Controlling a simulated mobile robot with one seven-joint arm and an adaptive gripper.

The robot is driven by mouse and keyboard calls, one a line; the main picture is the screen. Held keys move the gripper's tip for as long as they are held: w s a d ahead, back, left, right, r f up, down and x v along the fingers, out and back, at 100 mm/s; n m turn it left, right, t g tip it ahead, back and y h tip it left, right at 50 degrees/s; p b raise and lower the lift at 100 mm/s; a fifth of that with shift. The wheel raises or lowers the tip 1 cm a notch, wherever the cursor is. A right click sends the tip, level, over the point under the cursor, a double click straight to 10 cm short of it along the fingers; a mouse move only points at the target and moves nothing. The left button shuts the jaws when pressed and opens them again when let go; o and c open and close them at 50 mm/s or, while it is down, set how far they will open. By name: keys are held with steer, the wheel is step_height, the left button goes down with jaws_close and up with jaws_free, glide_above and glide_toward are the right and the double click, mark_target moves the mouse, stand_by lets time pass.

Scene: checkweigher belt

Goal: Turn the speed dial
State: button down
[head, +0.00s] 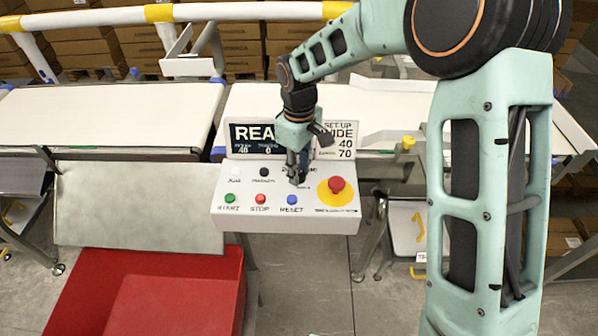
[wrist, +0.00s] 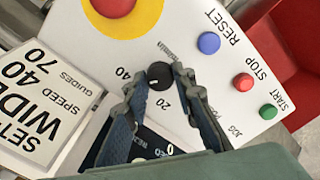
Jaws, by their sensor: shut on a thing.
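The speed dial (wrist: 160,75) is a small black knob with a pale pointer mark, set in the white control panel (head: 230,218) between printed numbers 20 and 40. In the wrist view my gripper (wrist: 158,78) has a fingertip on each side of the dial, shut on it. In the head view my gripper (head: 297,178) reaches down to the panel's upper right area, and its fingers hide the dial there. A dark display (head: 252,138) behind the panel reads "REA" and a small 40 and 0; its right part is hidden by my arm.
A red emergency knob (head: 337,184) on a yellow disc stands close right of the gripper. Green (head: 230,198), red (head: 260,199) and blue (head: 292,200) buttons line the panel's front. A set-up card (head: 340,139) reads WIDE, 40 and 70. A red bin (head: 215,263) is at lower left.

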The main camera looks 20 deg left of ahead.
steer(key=shift+m+b, duration=0.3)
steer(key=shift+m, duration=0.9)
steer(key=c, duration=1.6)
jaws_free()
step_height(320, 180, up, 12)
steer(key=shift+r, duration=0.1)
